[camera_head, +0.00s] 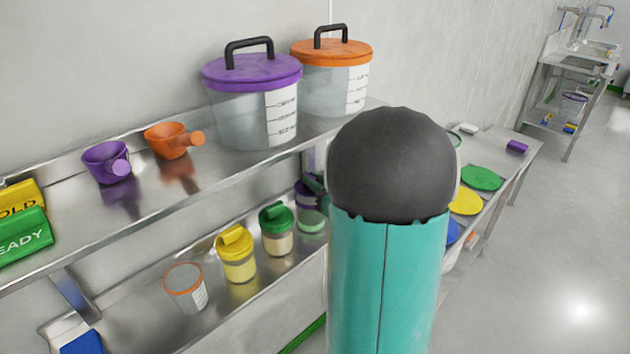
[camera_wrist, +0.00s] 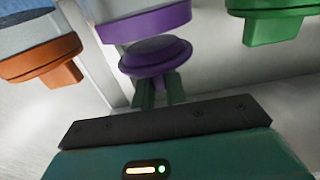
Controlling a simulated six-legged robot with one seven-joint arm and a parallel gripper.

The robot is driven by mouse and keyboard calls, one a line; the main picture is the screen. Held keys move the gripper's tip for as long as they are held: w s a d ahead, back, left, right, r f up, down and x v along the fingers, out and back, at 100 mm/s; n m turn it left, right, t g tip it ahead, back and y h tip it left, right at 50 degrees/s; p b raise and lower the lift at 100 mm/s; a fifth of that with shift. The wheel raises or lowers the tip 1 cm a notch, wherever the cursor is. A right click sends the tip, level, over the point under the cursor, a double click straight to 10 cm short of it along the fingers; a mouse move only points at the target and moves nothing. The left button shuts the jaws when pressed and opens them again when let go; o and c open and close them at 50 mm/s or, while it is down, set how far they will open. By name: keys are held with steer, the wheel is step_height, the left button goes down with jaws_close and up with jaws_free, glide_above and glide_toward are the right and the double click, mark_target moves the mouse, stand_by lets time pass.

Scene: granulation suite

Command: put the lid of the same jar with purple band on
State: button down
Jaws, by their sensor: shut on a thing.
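In the wrist view, which looks upside down, the two dark green fingers of my gripper (camera_wrist: 160,92) are shut on the knob of a purple lid (camera_wrist: 155,56). The lid is in line with the mouth of the jar with purple band (camera_wrist: 146,22) and very close to it. It looks slightly tilted, and I cannot tell whether it touches the rim. In the head view, this jar (camera_head: 312,207) stands on the lower shelf, partly hidden by my arm, with my gripper (camera_head: 316,184) at its top.
A green-lidded jar (camera_head: 276,228) and an orange-lidded jar (camera_wrist: 45,62) flank it. A yellow-lidded jar (camera_head: 236,254) and an open jar (camera_head: 186,287) stand further left. The upper shelf holds a purple-lidded bucket (camera_head: 252,95), an orange-lidded bucket (camera_head: 333,78) and scoops.

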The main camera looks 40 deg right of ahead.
steer(key=shift+f, duration=0.35)
steer(key=shift+f, duration=0.1)
steer(key=shift+f, duration=0.15)
steer(key=c, duration=1.4)
jaws_free()
